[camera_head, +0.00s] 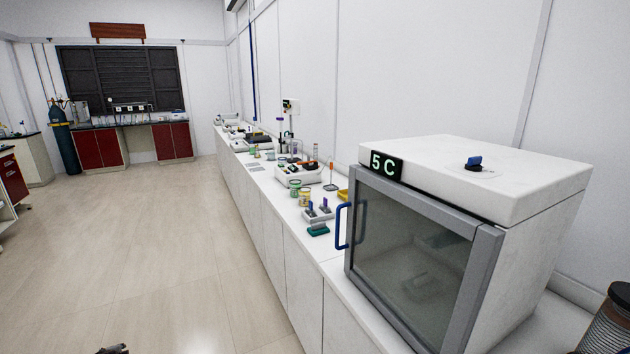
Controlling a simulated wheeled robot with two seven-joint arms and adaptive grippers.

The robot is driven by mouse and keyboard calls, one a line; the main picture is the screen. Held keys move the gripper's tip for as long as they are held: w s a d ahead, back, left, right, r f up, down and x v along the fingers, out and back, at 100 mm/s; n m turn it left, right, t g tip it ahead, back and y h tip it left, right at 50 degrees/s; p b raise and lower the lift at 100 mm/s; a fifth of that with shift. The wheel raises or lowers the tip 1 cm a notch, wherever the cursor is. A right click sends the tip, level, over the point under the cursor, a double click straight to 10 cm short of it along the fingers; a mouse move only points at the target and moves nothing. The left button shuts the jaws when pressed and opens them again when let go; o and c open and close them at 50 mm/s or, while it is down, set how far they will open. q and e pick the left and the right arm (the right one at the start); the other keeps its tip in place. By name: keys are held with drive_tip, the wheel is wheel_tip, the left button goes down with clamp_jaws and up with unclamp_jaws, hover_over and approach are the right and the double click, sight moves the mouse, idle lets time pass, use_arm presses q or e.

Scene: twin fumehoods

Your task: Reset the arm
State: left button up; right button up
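A small dark piece at the bottom edge of the head view, left of the middle, looks like the top of my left gripper (112,349). Most of it is cut off, so its fingers cannot be judged. It is over the floor, apart from the counter. My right gripper is not in view. No object is seen held.
A white cabinet (545,185) marked 5 C, with a shut glass door (405,255) and blue handle (341,226), stands on the long white counter (335,265). Several small lab items stand farther along. The floor (160,250) at left is clear.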

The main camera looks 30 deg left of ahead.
use_arm(q)
drive_tip(key=s+a+g, duration=0.1)
drive_tip(key=s, duration=0.3)
drive_tip(key=s+d+f+n+g+h, duration=0.1)
drive_tip(key=s+d+f+h, duration=0.15)
drive_tip(key=d+f, duration=0.9)
drive_tip(key=s+d+f+n+h, duration=0.1)
drive_tip(key=s+d+f, duration=0.3)
drive_tip(key=d+f, duration=0.75)
drive_tip(key=s+d+f+h, duration=0.1)
drive_tip(key=d+f, duration=0.2)
drive_tip(key=d, duration=1.1)
drive_tip(key=s+d+f+n+h, duration=0.1)
drive_tip(key=d+f+h, duration=0.1)
drive_tip(key=d, duration=1.2)
drive_tip(key=s+d+f+h, duration=0.1)
drive_tip(key=d+f+h, duration=0.1)
drive_tip(key=d, duration=1.2)
drive_tip(key=shift+d+f+n, duration=0.15)
drive_tip(key=shift+f+n, duration=0.25)
drive_tip(key=shift+f, duration=0.4)
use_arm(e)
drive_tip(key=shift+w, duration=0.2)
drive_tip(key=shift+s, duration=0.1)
